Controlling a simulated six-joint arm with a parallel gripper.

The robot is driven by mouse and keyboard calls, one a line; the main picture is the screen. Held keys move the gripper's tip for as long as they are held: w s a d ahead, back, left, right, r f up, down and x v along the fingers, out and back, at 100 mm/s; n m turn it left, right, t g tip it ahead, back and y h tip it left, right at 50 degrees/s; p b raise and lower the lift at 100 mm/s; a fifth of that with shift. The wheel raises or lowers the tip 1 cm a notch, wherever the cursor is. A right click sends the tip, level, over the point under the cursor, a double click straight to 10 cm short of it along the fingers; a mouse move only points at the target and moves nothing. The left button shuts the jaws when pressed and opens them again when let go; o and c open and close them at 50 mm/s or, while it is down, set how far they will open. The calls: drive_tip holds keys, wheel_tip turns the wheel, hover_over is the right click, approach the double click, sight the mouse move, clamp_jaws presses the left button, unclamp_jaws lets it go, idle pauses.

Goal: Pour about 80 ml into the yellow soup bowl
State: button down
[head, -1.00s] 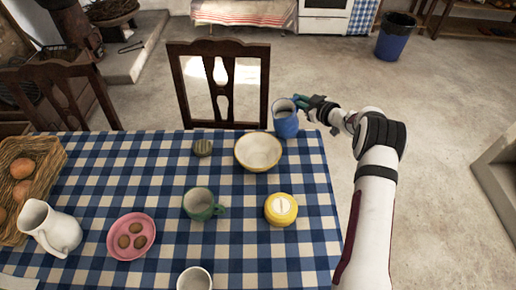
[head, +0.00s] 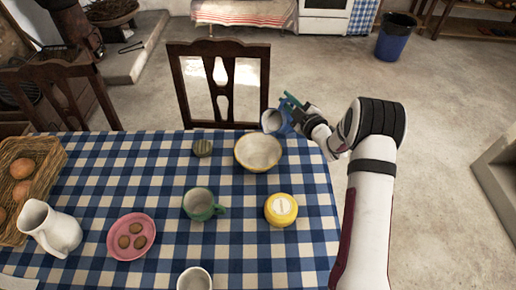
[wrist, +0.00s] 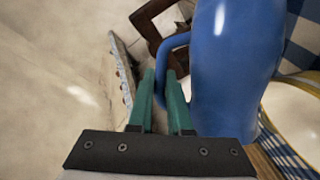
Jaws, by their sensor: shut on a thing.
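The yellow soup bowl (head: 258,152) stands upright on the table near its far right edge, cream inside with a yellow rim. Its edge also shows at the right of the wrist view (wrist: 295,105). My gripper (head: 293,106) is shut on the handle of a blue jug (head: 273,122). The jug is held above the far right side of the bowl, tilted with its mouth toward the left. In the wrist view the blue jug (wrist: 232,70) is beside my green fingers. No stream of liquid is visible, and I cannot see the jug's contents.
A pink plate (head: 131,237), white pitcher (head: 50,228), basket (head: 38,160) and white cup (head: 194,279) are farther off. A chair (head: 220,85) stands behind the table.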

drive_tip(key=shift+s+a+n+t, duration=0.2)
drive_tip(key=shift+n+t, duration=0.1)
drive_tip(key=shift+n, duration=0.1)
drive_tip(key=shift+s+a+r+n+t, duration=0.35)
drive_tip(key=shift+s+r+n, duration=0.1)
drive_tip(key=shift+r+n, duration=0.2)
idle(0.9)
drive_tip(key=shift+s+a+f+n+t, duration=0.15)
drive_tip(key=shift+s+a+n+t, duration=0.2)
drive_tip(key=shift+n, duration=0.4)
idle(0.7)
drive_tip(key=w+d+m+g, duration=0.1)
drive_tip(key=m, duration=0.1)
drive_tip(key=w+d+f+m+g, duration=0.1)
drive_tip(key=m, duration=0.1)
drive_tip(key=shift+w+d+m, duration=0.2)
drive_tip(key=shift+w+m, duration=0.1)
drive_tip(key=shift+w, duration=0.1)
drive_tip(key=shift+w+d+f+m+g, duration=0.2)
drive_tip(key=shift+w+m+g, duration=0.05)
drive_tip(key=shift+m+g, duration=0.25)
idle(0.9)
